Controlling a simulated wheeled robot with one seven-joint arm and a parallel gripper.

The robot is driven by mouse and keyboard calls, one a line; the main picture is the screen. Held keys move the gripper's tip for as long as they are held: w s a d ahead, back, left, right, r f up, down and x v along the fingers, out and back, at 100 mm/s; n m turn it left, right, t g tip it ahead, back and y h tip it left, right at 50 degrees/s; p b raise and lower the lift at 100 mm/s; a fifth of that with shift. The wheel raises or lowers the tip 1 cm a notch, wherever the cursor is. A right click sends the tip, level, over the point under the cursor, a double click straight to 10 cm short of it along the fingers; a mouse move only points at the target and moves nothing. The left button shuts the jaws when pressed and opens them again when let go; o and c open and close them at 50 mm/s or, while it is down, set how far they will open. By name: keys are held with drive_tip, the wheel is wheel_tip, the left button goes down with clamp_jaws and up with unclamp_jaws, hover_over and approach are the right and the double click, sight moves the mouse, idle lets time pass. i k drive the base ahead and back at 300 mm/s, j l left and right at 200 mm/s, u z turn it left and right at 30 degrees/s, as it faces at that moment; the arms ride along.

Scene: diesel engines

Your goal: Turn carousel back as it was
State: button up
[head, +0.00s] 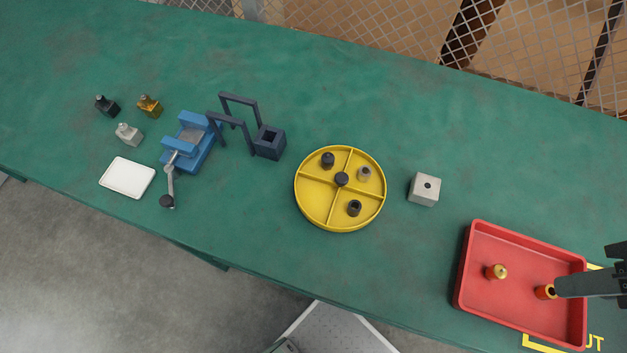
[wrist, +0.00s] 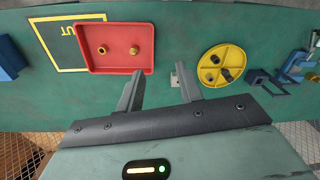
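The carousel (head: 312,210) is a round yellow tray in the middle of the table, with cross dividers and a dark central knob (head: 342,179). A dark cylindrical part (head: 327,160) is in its upper-left compartment, a grey-beige one (head: 364,173) in the upper right, and a dark ring-like one (head: 354,208) in the lower right. The lower-left compartment is empty. The carousel also shows in the wrist view (wrist: 208,62). My gripper (wrist: 159,76) is open with nothing between its fingers. In the head view it is at the right edge, over the red tray and far from the carousel.
The red tray (head: 520,243) holds two orange-and-brass parts. A pale block with a hole (head: 424,190) stands right of the carousel. A dark square holder (head: 269,143), a blue vise (head: 190,143), a white tray (head: 127,177) and small bottles are at left. Green table between is clear.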

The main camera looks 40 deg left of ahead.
sight(323, 197)
drive_tip(key=u, duration=1.45)
